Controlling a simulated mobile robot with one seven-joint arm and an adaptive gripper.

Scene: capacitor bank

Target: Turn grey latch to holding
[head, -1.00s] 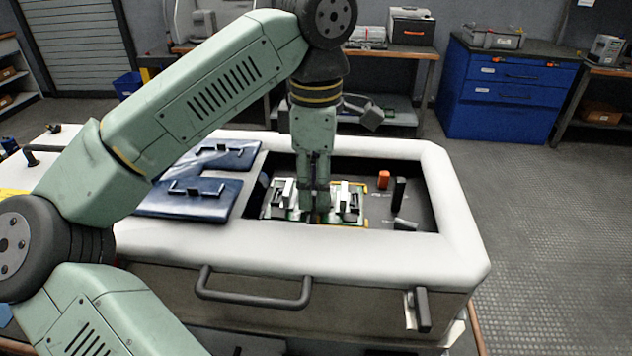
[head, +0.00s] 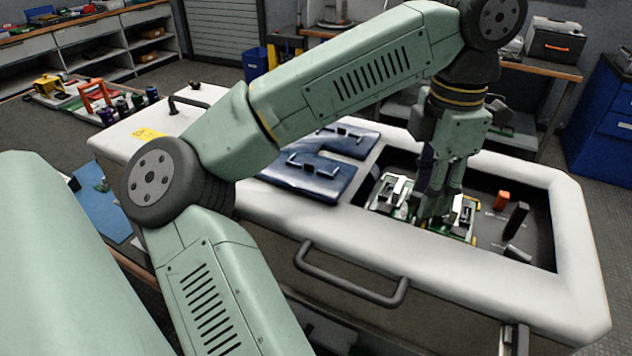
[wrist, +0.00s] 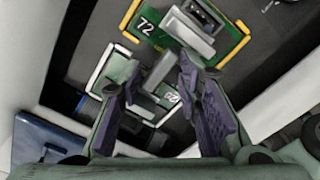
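My gripper (wrist: 160,75) points down into the open bay of the white-rimmed box; in the head view it also shows (head: 432,205). Its two dark fingers are apart. A light grey latch bar (wrist: 158,68) shows between the fingertips in the wrist view; I cannot tell whether they touch it. Another grey bar (wrist: 192,32) lies across the green board marked 72 (wrist: 147,22), just beyond the right fingertip. In the head view, a short grey lever (head: 517,253) lies tilted on the dark panel, right of the boards. I cannot tell which grey part is the latch, or read its position label.
The box's thick white rim (head: 585,255) surrounds the bay. Two dark blue covers (head: 305,178) lie on the left. A bar handle (head: 350,275) sticks out in front.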

